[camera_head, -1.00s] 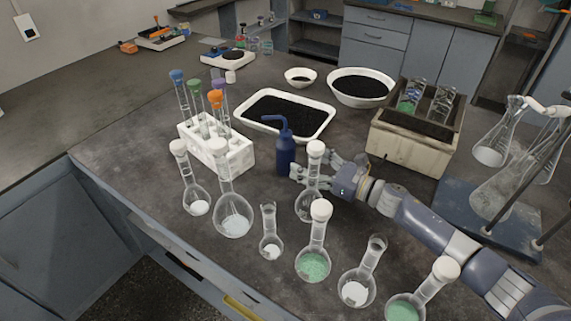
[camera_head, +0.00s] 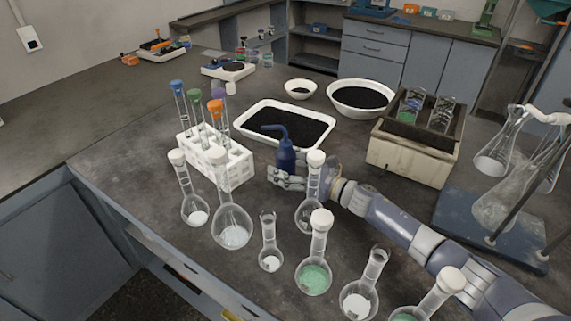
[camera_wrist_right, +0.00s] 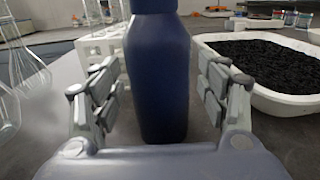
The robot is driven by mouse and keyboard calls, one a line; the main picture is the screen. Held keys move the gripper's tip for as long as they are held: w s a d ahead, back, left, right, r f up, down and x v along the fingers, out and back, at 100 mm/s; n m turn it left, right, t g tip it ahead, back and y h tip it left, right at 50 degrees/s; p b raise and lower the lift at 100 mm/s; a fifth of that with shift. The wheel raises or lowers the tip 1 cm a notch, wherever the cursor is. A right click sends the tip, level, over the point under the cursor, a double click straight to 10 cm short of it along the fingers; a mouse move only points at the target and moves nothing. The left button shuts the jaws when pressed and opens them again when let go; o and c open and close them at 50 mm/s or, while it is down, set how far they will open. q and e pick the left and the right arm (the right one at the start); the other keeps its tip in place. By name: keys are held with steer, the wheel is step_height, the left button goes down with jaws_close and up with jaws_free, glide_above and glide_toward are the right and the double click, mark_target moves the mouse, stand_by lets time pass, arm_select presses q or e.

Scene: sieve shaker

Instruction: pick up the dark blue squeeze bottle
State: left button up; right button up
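The dark blue squeeze bottle (camera_head: 286,154) stands upright on the dark bench, between the white tube rack and the tray of black grains. Its spout bends to the left. My right gripper (camera_head: 284,179) reaches in from the right at the lower part of the bottle. In the right wrist view the bottle (camera_wrist_right: 157,80) stands between the two fingers of the gripper (camera_wrist_right: 160,85), with a narrow gap showing on each side. The fingers are open around it. The bottle's top is cut off in that view. My left gripper is in no view.
Several glass flasks, one stoppered flask (camera_head: 312,205) close in front of my right gripper, stand along the near side. The tube rack (camera_head: 232,172) is left of the bottle. The white tray (camera_head: 325,140) is behind it. A box (camera_head: 400,152) stands right.

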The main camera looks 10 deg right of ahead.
steer(key=c, duration=0.6)
